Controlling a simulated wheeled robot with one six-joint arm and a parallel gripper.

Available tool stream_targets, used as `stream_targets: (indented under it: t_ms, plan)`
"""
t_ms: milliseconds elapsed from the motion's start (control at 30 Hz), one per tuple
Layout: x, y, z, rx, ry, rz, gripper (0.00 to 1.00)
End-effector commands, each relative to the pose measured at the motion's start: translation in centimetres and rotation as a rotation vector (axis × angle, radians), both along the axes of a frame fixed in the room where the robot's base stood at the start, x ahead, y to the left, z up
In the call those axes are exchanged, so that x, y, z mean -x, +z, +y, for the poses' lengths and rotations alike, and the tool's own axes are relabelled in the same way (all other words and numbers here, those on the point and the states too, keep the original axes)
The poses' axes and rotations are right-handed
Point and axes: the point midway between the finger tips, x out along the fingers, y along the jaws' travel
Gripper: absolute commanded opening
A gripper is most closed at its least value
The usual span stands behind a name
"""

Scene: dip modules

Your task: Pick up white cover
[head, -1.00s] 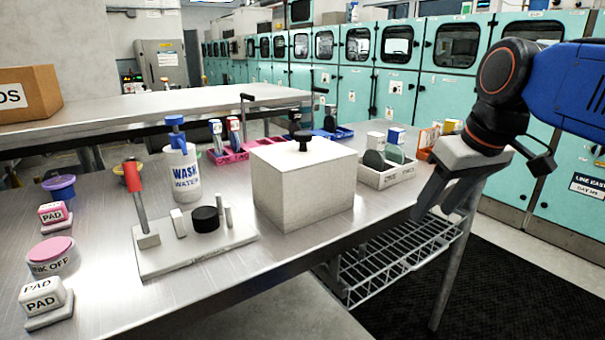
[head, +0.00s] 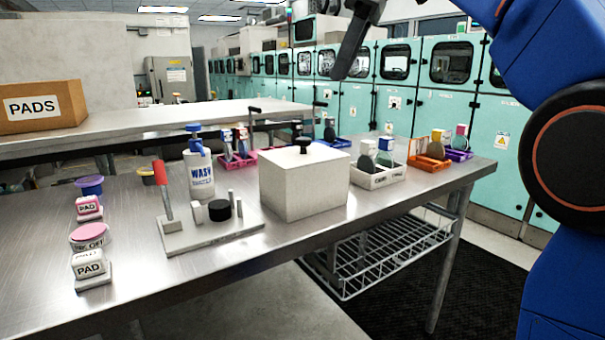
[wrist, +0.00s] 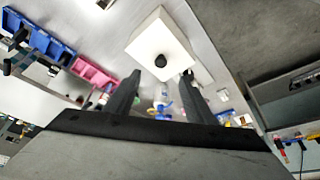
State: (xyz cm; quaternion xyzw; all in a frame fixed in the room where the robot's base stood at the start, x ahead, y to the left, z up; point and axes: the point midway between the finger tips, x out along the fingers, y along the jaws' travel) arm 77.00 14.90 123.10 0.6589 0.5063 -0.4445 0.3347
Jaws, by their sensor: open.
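The white cover (head: 303,184) is a box-shaped lid with a black knob (head: 304,143) on top. It stands upright on the metal table in the middle of the head view. In the wrist view the white cover (wrist: 161,36) is seen from above, past my fingertips, with its black knob near its centre. My gripper (wrist: 174,74) is open and empty, apart from the cover. In the head view only a dark part of my gripper (head: 354,42) shows at the top, above and behind the cover.
A fixture with a red-handled lever (head: 163,190) and a wash bottle (head: 199,168) stand close left of the cover. A white tray (head: 378,178) with round parts sits close to its right. Pink and blue racks are behind.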

Motion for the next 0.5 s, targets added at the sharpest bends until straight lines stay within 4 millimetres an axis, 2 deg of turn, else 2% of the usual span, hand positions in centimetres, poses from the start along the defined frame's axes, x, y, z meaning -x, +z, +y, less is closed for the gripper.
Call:
stream_targets:
  t_ms: [233, 500]
  plan:
    - [-0.5, 0.7, 1.2, 0.000, 0.077, -0.008, 0.49]
    - [-0.7, -2.4, 2.5, 0.000, 0.078, -0.007, 0.49]
